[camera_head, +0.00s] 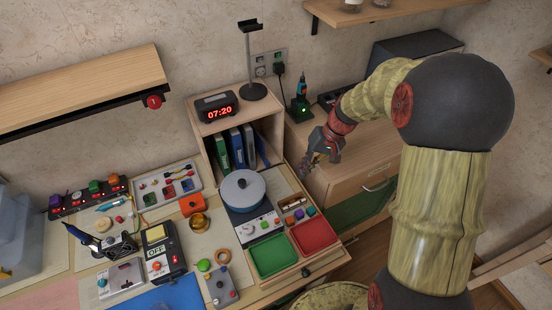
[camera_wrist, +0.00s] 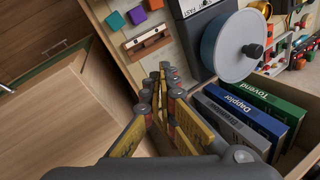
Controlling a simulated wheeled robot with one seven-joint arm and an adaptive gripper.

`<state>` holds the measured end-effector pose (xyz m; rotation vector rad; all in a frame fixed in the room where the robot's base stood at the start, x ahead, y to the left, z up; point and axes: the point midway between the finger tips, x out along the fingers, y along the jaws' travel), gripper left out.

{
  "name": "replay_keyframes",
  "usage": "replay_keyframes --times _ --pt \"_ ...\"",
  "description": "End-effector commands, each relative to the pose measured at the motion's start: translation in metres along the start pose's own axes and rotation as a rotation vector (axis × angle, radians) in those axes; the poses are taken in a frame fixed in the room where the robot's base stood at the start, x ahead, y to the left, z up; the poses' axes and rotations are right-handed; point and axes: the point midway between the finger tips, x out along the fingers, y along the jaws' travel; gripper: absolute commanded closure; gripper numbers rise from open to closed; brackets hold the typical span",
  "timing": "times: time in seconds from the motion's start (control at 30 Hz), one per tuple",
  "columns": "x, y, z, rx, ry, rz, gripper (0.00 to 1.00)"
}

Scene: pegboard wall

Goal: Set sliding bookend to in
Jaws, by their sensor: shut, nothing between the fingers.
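Upright books stand in the open wooden cubby (camera_head: 208,145): a green book (camera_head: 222,153), a blue book (camera_head: 236,147) and a further one beside them. In the wrist view the green book (camera_wrist: 272,102), the blue book (camera_wrist: 245,115) and a grey book (camera_wrist: 222,122) show from above. A thin dark blue plate (camera_head: 262,151) leans at the right of the books and may be the sliding bookend; I cannot tell for sure. My gripper (camera_head: 308,172) is shut and empty, in front and to the right of the cubby. Its fingers (camera_wrist: 167,80) point past the books in the wrist view.
Green (camera_head: 272,255) and red (camera_head: 314,234) trays lie nearer. A clock (camera_head: 215,106) and a stand (camera_head: 252,60) are on the cubby top. A wooden cabinet (camera_head: 350,178) is at the right.

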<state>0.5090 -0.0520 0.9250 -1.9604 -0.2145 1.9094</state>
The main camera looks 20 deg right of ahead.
Motion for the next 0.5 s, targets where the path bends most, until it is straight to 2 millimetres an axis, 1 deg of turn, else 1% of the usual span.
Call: replay_keyframes --times 0.03,0.07,0.1,0.13,0.2,0.3,0.4,0.5 --pt "0.018 0.007 -0.017 -0.016 0.004 -0.034 1.00" --pt "0.025 0.009 -0.029 -0.034 0.012 -0.056 1.00" --pt "0.035 0.012 -0.045 -0.067 0.029 -0.087 1.00" --pt "0.041 0.012 -0.058 -0.096 0.047 -0.108 1.00" --pt "0.043 0.008 -0.085 -0.177 0.101 -0.147 1.00" --pt "0.036 -0.002 -0.115 -0.300 0.176 -0.175 1.00" --pt "0.029 -0.009 -0.128 -0.403 0.223 -0.183 1.00" --pt "0.026 -0.011 -0.132 -0.474 0.242 -0.181 1.00"
